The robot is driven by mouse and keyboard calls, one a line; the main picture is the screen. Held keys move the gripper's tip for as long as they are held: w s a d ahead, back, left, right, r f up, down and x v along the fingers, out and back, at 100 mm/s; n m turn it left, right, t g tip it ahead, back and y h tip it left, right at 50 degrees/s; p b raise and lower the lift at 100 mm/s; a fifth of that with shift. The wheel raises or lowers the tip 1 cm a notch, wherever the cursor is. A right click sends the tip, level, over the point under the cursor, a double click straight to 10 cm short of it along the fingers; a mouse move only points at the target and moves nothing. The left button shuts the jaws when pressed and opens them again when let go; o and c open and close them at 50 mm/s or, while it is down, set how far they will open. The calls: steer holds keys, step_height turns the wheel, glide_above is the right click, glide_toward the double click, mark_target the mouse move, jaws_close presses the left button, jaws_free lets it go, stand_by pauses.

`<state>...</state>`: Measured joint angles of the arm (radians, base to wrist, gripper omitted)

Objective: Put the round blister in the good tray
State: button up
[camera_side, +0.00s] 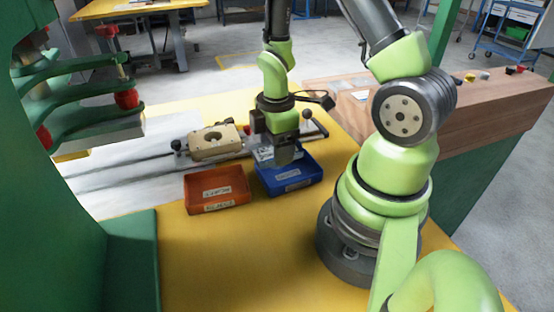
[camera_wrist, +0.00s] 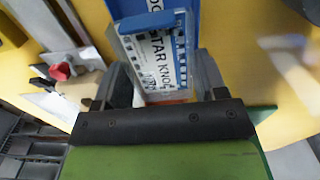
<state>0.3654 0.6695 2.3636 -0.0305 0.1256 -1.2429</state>
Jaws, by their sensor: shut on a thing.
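My gripper (camera_side: 287,158) is shut on a clear blister pack (camera_wrist: 165,60) with a blue-edged card that reads "STAR KNO…". In the side view the pack shows as a pale patch beside my fingers, over the back part of the blue tray (camera_side: 303,183). The blue tray also shows at the top of the wrist view (camera_wrist: 125,8), with part of a label. I cannot tell whether the pack touches the tray. An orange tray (camera_side: 202,206) with labels stands to its left. The label writing is too small to read surely.
A beige tool block (camera_side: 214,141) with a hole sits on a slide behind the trays. A green press (camera_side: 70,98) stands at the left. A wooden bench (camera_side: 420,115) at the right holds pale sheets and small parts. The yellow table (camera_side: 235,250) in front is clear.

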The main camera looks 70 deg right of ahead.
steer(key=shift+f, duration=1.95)
steer(key=shift+f, duration=0.15)
steer(key=o, duration=0.8)
